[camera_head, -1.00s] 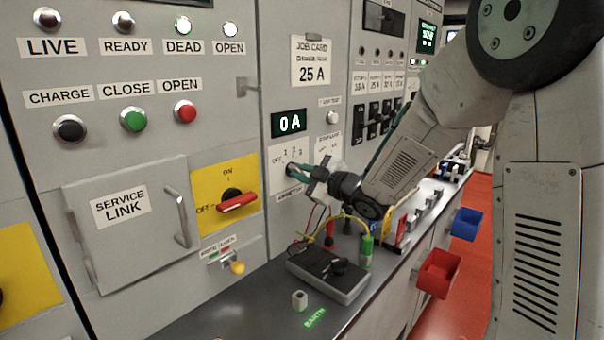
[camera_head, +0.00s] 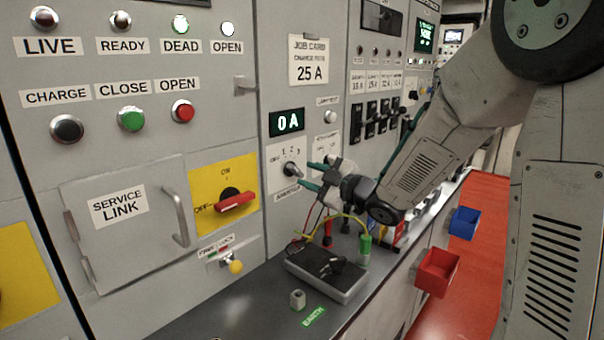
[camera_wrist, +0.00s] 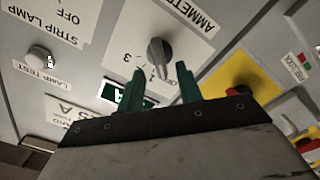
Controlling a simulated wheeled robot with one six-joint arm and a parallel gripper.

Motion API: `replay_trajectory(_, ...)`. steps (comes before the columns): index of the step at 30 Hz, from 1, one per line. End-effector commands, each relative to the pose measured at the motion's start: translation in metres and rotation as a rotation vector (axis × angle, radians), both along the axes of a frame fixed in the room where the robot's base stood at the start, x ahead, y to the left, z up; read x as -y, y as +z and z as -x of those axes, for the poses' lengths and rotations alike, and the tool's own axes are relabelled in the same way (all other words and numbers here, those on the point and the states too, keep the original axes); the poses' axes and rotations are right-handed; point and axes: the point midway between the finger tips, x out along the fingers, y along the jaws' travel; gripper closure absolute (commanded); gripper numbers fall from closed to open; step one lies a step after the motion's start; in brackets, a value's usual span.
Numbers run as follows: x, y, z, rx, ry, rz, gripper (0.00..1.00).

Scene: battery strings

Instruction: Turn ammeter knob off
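The ammeter knob (camera_head: 291,169) is a grey pointer knob on a white plate marked OFF, 1, 2, 3, below the display (camera_head: 287,122) reading 0 A. In the wrist view the knob (camera_wrist: 160,52) shows beyond the fingertips, its narrow end toward the gap between them. I cannot tell exactly which mark it points at. My gripper (camera_head: 311,176) is just right of the knob in the head view, off the panel. Its two green fingers are apart, with nothing between them; the wrist view shows my gripper (camera_wrist: 160,75) open too.
A yellow plate with a red rotary handle (camera_head: 236,202) is left of the knob. The lamp test button (camera_head: 330,116) is above right. A meter box (camera_head: 327,272) with leads stands on the bench below my gripper. Red (camera_head: 437,272) and blue (camera_head: 466,223) bins hang at the bench front.

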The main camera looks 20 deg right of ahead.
Motion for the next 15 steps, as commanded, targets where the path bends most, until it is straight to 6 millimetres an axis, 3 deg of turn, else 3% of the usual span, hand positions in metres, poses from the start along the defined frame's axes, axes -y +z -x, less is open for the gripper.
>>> replay_trajectory(6,0.016,0.000,0.027,0.001,-0.002,0.000,0.65)
replay_trajectory(15,0.019,0.000,0.034,0.000,0.001,-0.001,0.65)
